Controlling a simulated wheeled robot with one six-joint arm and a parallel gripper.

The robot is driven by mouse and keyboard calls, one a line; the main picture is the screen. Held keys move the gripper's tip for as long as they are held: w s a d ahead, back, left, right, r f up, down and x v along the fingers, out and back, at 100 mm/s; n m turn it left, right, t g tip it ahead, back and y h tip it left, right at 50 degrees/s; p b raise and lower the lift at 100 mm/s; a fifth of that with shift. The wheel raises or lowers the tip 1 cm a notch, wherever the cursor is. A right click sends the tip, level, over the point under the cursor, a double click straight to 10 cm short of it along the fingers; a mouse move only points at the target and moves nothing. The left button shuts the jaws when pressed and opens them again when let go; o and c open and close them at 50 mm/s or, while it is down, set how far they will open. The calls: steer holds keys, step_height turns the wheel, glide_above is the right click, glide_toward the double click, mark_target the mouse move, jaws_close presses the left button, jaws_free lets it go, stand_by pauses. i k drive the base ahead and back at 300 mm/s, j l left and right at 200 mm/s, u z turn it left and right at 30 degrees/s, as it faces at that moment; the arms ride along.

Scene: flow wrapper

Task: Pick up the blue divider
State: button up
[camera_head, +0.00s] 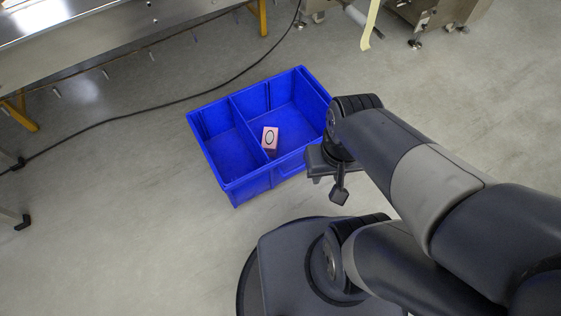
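The blue divider (249,132) stands upright across the inside of a blue crate (231,189) on the floor, splitting it into a left and a right compartment. It is the same blue as the crate. My gripper (333,188) is to the right of the crate's near right corner in the picture, apart from the divider. One finger with a dark pad shows clearly; the rest is partly hidden by the wrist, so its opening cannot be told. I see nothing held in it.
A black cable (157,114) runs over the floor behind the crate. Metal machinery (110,28) stands at the back.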

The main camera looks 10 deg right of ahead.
mark_target(306, 98)
steer(key=i+l, duration=0.2)
steer(key=l, duration=0.15)
steer(key=i+l+u, duration=0.1)
steer(key=l, duration=0.25)
steer(key=i+l, duration=0.5)
steer(key=l, duration=0.3)
steer(key=i+l+u, duration=0.1)
steer(key=l, duration=0.25)
steer(key=i+l, duration=0.3)
steer(key=l+u, duration=0.05)
steer(key=l, duration=0.05)
